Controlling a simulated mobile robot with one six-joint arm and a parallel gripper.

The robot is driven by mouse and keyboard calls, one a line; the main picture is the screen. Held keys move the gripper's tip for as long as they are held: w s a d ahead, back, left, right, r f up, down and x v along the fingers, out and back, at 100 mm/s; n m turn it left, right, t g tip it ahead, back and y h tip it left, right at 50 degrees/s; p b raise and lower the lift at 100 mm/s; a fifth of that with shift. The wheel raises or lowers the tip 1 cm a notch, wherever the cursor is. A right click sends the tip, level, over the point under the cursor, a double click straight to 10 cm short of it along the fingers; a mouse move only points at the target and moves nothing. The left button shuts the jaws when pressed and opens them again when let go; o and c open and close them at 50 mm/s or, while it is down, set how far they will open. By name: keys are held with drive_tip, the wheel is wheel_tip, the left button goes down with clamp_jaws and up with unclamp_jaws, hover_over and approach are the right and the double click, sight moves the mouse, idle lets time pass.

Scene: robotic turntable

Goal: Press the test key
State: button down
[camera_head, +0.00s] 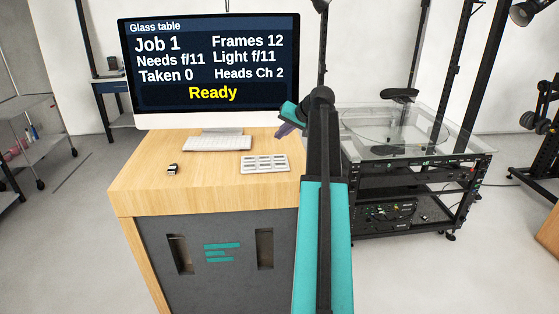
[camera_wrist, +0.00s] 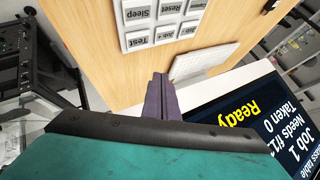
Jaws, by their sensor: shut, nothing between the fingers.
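The white keypad (camera_head: 265,163) lies on the wooden desk, and its labelled keys show upside down in the wrist view. The test key (camera_wrist: 137,41) is at the keypad's near left corner there, beside a Job key (camera_wrist: 165,34) and below the Sleep key (camera_wrist: 137,14). My gripper (camera_head: 284,131) is shut and empty, over the desk behind the keypad's right end. In the wrist view the purple fingers (camera_wrist: 160,82) are together, just below the key row and slightly right of the test key. They look apart from the keys; their height is unclear.
The monitor (camera_head: 210,65) reads Job 1, Needs f/11, Taken 0, Frames 12, Light f/11, Heads Ch 2, Ready. A keyboard (camera_head: 217,143) and a small dark object (camera_head: 172,169) are on the desk (camera_head: 140,190). A glass turntable rig (camera_head: 415,135) stands at right.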

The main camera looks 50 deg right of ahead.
sight(281, 158)
drive_tip(key=shift+f+b, duration=1.2)
drive_tip(key=shift+f, duration=1.65)
drive_tip(key=shift+f+b, duration=0.35)
drive_tip(key=shift+f, duration=0.5)
idle(0.9)
drive_tip(key=shift+r, duration=0.2)
drive_tip(key=shift+r+p, duration=0.4)
drive_tip(key=shift+r, duration=0.25)
drive_tip(key=shift+r, duration=0.1)
drive_tip(key=shift+r+p, duration=1.25)
drive_tip(key=shift+r, duration=1.2)
drive_tip(key=shift+a+f, duration=0.1)
